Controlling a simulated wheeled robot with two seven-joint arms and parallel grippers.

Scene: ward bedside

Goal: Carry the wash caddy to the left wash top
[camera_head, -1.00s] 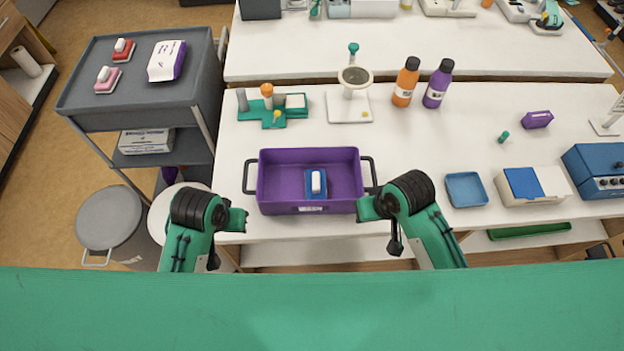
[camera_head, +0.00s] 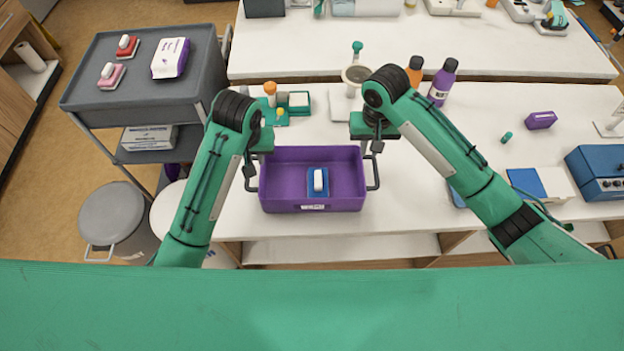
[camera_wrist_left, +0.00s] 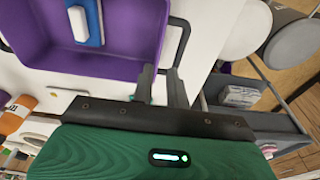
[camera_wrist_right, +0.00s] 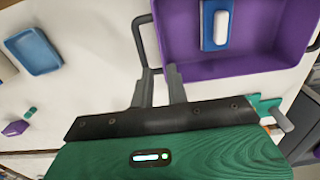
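The wash caddy is a purple open bin (camera_head: 285,203) with a dark handle at each end, standing on the white table. A blue and white brush (camera_head: 318,182) lies inside it. My left gripper (camera_head: 250,168) is at the caddy's left handle; in the left wrist view its fingers (camera_wrist_left: 162,86) are apart, with the handle (camera_wrist_left: 183,38) reaching down between them. My right gripper (camera_head: 376,160) is at the right handle; its fingers (camera_wrist_right: 158,86) are apart near the handle (camera_wrist_right: 138,38) in the right wrist view. The grey cart top (camera_head: 130,85) stands at the left.
The cart top bears a red brush (camera_head: 127,46), a pink brush (camera_head: 110,75) and a wipes pack (camera_head: 170,58); its front is clear. A green tray (camera_head: 300,103) is behind the caddy. A purple bottle (camera_head: 442,82) stands behind my right arm. A grey bin (camera_head: 112,215) is on the floor.

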